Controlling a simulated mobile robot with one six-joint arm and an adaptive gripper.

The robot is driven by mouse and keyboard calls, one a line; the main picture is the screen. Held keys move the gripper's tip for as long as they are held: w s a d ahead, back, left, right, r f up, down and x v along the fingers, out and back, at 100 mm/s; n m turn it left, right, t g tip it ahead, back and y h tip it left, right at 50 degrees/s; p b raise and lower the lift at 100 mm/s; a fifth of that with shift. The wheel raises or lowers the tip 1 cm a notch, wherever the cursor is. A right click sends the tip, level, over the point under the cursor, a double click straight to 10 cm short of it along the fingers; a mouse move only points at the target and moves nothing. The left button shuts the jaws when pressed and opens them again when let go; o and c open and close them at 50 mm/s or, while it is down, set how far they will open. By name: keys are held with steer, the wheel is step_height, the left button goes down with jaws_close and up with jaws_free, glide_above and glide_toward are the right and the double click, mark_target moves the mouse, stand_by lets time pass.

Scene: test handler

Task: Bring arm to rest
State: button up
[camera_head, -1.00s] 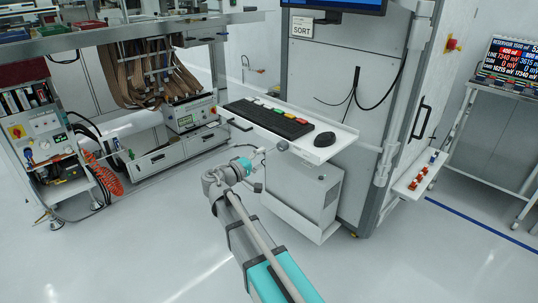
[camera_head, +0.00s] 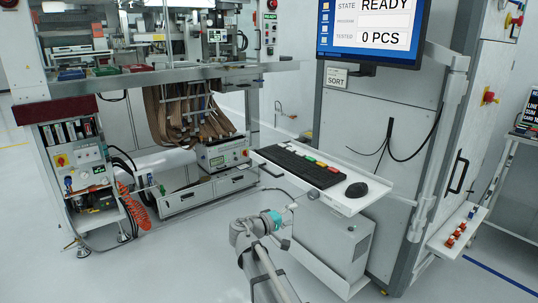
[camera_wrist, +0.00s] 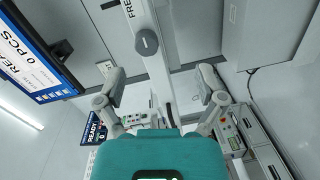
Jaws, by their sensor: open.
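My arm reaches up from the bottom edge of the head view, with its teal wrist joint just in front of the keyboard shelf (camera_head: 345,205). My gripper (camera_head: 299,200) is small there, near the shelf's front edge, and I cannot tell its exact gap from the shelf. In the wrist view my gripper (camera_wrist: 162,80) has its two grey fingers spread wide apart, with nothing held between them. A dark rounded thing shows beyond the fingers.
The shelf holds a black keyboard (camera_head: 293,164) and a mouse (camera_head: 357,189). A monitor (camera_head: 372,30) reading READY and 0 PCS hangs above. A grey box (camera_head: 330,240) stands under the shelf. A handler bench (camera_head: 165,80) is at left. The floor at lower left is clear.

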steer(key=s+d+f+m+g+y, duration=0.35)
steer(key=s+d+f+g, duration=0.25)
steer(key=s+d+f, duration=0.3)
steer(key=s+f+m+g+y, duration=0.1)
steer(key=s+f+g+y, duration=0.3)
steer(key=s+f+y, duration=0.6)
step_height(320, 180, up, 30)
steer(key=s+p, duration=0.1)
steer(key=p, duration=2.7)
steer(key=shift+s+a+r, duration=0.2)
steer(key=shift+s+a, duration=0.15)
steer(key=shift+a, duration=0.1)
steer(key=shift+y, duration=0.25)
steer(key=shift+c, duration=0.3)
